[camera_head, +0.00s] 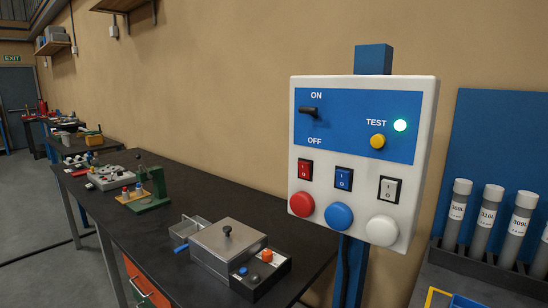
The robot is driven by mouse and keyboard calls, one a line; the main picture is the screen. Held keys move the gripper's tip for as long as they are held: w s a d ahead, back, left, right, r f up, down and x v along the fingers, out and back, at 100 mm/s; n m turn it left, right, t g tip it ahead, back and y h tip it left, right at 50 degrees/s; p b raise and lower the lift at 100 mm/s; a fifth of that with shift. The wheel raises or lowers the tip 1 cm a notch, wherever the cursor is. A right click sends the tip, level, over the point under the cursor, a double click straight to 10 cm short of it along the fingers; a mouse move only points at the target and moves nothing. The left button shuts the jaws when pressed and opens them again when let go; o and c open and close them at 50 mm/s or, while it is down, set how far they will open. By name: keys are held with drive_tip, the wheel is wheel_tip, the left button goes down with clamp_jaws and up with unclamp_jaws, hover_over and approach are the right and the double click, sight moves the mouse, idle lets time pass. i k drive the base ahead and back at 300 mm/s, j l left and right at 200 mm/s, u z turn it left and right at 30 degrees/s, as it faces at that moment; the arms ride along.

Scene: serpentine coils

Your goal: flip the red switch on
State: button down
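A small red rocker switch (305,170) sits at the left of a row of rockers on the white control panel (300,150). It has white markings; I cannot tell which way it is tipped. To its right are a blue rocker (343,179) and a white rocker (389,189). A large red round button (302,204) is right below the red switch. Above, a black lever (309,111) sits between the words ON and OFF, nearer ON. My gripper is not in view.
The panel stands on a blue post (373,60). Blue (339,216) and white (382,230) round buttons line the bottom. A dark bench (190,210) with a metal box (228,248) is left; labelled tubes (486,218) stand right.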

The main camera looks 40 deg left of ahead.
sight(304, 167)
drive_tip(key=k+j, duration=0.1)
drive_tip(key=j, duration=0.3)
drive_tip(key=k+j, duration=0.15)
drive_tip(key=j, duration=0.3)
drive_tip(key=k+j, duration=0.1)
drive_tip(key=j, duration=0.3)
drive_tip(key=k+j, duration=0.1)
drive_tip(key=j, duration=0.3)
drive_tip(key=k+j, duration=0.1)
drive_tip(key=j, duration=0.3)
drive_tip(key=k+j, duration=0.15)
drive_tip(key=j, duration=0.3)
drive_tip(key=k+j, duration=0.2)
drive_tip(key=j, duration=0.15)
drive_tip(key=k+j, duration=0.15)
drive_tip(key=j, duration=0.15)
